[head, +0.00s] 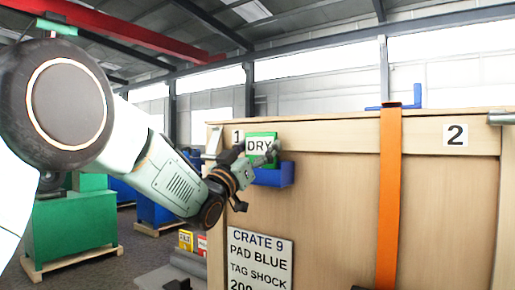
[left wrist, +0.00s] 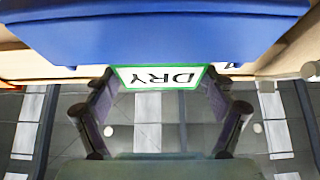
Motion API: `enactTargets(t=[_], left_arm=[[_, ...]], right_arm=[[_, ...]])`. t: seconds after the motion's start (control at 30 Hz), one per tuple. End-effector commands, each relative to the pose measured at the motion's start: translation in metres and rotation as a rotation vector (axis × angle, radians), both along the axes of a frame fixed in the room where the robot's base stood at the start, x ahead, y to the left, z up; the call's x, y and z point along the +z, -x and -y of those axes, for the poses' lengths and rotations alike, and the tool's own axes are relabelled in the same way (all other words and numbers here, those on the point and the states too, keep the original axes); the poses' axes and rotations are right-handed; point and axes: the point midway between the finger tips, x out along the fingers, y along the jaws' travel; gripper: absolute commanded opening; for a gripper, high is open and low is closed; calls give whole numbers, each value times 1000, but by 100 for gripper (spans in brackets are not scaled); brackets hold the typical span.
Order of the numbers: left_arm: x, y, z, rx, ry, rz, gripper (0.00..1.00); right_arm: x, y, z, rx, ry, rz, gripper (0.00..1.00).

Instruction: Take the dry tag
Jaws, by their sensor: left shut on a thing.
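The dry tag (head: 260,146) is a white card with a green border and the word DRY. In the left wrist view the tag (left wrist: 160,77) appears upside down between the two fingers, against the blue holder (left wrist: 160,35). Whether its lower edge still sits in the holder is hidden. My right gripper is not in view.
The wooden crate (head: 330,200) carries an orange strap (head: 390,190), a number 2 label (head: 455,135) and a printed CRATE 9 sign (head: 259,260). A green block (head: 75,225) stands at left. Small yellow and red cards (head: 186,240) are low beside the crate.

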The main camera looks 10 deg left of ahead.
Motion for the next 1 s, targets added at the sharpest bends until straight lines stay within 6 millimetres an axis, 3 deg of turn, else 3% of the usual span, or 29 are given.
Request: enactTargets(t=[1.0], left_arm=[[61,0,0,-1,0,1,40]], right_arm=[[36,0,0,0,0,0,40]])
